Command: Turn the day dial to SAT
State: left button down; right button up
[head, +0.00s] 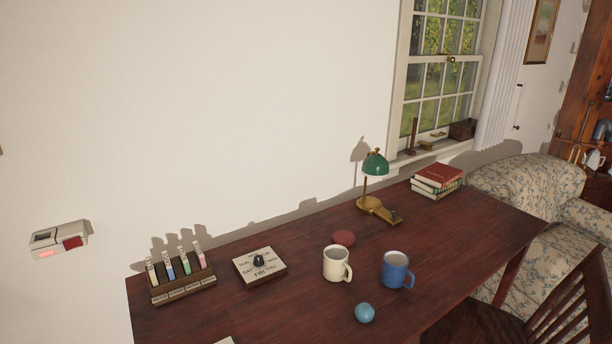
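The day dial (260,265) is a square off-white plate with a dark edge, lying on the desk left of the middle. Day names are printed around a black knob (259,260) at its centre. FRI is at the plate's front and SAT appears at its left front; the other names are too small to read surely. I cannot tell which day the knob points to. Neither of my grippers is in view, and nothing touches the dial.
A chair (545,310) stands at right.

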aim_at(258, 261)
jog(key=k+j+z, duration=0.1)
jog(key=j, duration=0.3)
jog(key=k+j+z, duration=0.1)
jog(key=j, duration=0.35)
jog(key=k+j+z, duration=0.15)
jog(key=j, duration=0.25)
jog(key=k+j+z, duration=0.1)
jog(key=j, duration=0.3)
